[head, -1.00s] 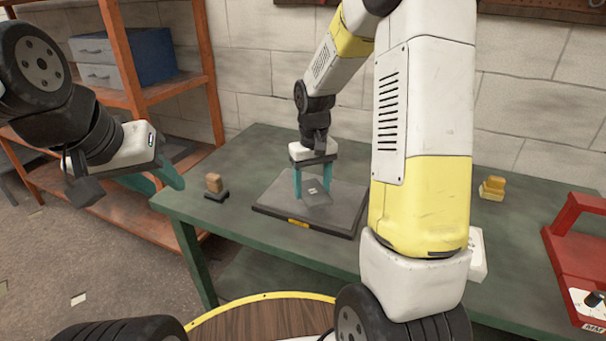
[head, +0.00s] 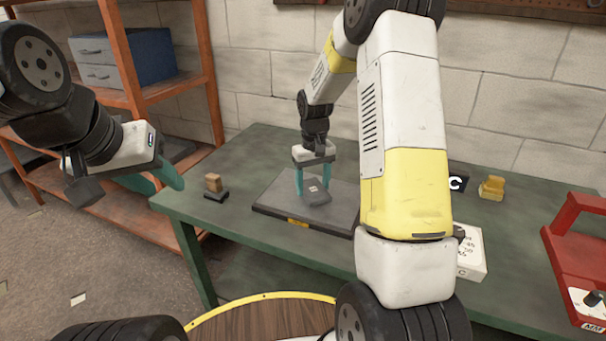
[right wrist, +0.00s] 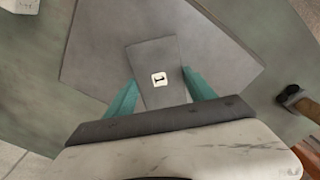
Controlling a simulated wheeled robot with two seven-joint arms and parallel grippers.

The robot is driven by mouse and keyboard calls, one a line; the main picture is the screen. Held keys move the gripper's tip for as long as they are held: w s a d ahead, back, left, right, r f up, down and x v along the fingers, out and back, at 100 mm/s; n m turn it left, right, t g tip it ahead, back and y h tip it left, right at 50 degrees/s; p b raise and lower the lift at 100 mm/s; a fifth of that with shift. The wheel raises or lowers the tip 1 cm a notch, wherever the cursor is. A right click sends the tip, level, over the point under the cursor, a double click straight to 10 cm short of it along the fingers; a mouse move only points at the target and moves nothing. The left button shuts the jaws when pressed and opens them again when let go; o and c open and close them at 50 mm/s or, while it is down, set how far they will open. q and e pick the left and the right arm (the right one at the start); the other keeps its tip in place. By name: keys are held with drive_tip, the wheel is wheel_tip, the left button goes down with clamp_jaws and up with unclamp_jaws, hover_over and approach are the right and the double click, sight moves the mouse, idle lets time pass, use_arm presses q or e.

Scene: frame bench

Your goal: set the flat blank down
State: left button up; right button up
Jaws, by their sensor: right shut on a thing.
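The flat blank (head: 318,196) is a dark grey plate with a white label, and the label shows a black mark in the right wrist view (right wrist: 154,55). My right gripper (head: 313,188) is shut on it; its teal fingers show on both sides of the blank in the right wrist view (right wrist: 161,92). The blank is over the dark grey slab (head: 275,205) on the green bench. I cannot tell whether it touches the slab. My left gripper (head: 160,178) is off the bench to the left, seen from the side, with nothing visible in it.
A red frame (head: 575,245) stands at the right edge. My right arm hides part of the slab.

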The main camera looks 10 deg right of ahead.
sight(313, 189)
drive_tip(key=shift+f, duration=0.15)
drive_tip(key=o, duration=1.6)
drive_tip(key=shift+c, duration=0.2)
wheel_tip(313, 189, up, 13)
drive_tip(key=s+a+r+t+y, duration=0.1)
drive_tip(key=s+r+t, duration=0.2)
drive_tip(key=s+r, duration=0.8)
drive_tip(key=s+a+m+t+y, duration=0.1)
drive_tip(key=s+t, duration=0.2)
drive_tip(key=s, duration=1.1)
drive_tip(key=shift+s+a+f+m, duration=0.25)
drive_tip(key=shift+a+f+m, duration=0.05)
drive_tip(key=shift+a+f, duration=0.1)
